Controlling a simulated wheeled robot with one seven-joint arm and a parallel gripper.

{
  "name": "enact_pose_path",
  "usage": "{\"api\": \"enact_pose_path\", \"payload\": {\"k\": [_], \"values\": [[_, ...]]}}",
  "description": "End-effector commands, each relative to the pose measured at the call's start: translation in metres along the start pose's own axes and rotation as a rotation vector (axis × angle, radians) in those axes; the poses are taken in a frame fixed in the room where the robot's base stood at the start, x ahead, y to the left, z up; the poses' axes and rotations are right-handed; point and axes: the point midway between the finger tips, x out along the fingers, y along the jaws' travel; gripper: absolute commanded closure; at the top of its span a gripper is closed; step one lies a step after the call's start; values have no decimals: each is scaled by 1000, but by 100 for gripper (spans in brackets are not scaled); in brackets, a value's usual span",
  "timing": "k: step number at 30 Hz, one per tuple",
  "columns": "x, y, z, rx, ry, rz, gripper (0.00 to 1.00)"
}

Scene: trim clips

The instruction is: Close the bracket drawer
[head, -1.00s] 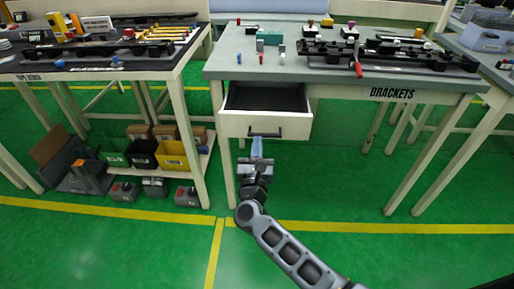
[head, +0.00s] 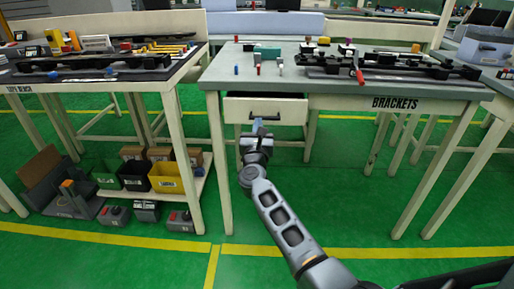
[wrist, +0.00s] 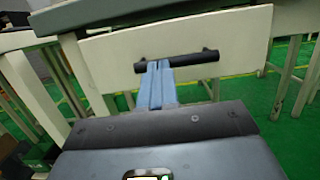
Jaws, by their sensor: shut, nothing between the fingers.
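The bracket drawer (head: 288,111) is under the table marked BRACKETS. The fingertips are at the handle's left-middle part, seemingly touching the handle or front.
The grey bracket table (head: 225,77) carries black rails and small coloured parts. A dark-topped bench (head: 100,78) stands at left, with bins (head: 165,178) on its lower shelf. Green floor in front is open. Table legs flank the drawer.

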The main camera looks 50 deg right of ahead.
Motion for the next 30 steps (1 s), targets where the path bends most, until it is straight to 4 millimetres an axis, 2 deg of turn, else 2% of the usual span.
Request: {"api": "enact_pose_path", "payload": {"k": [3, 10, 30], "values": [[17, 0, -7, 1, -1, -2, 100], [34, -1, -8, 0, 1, -1, 100], [38, -2, -9, 0, 1, -2, 100]]}}
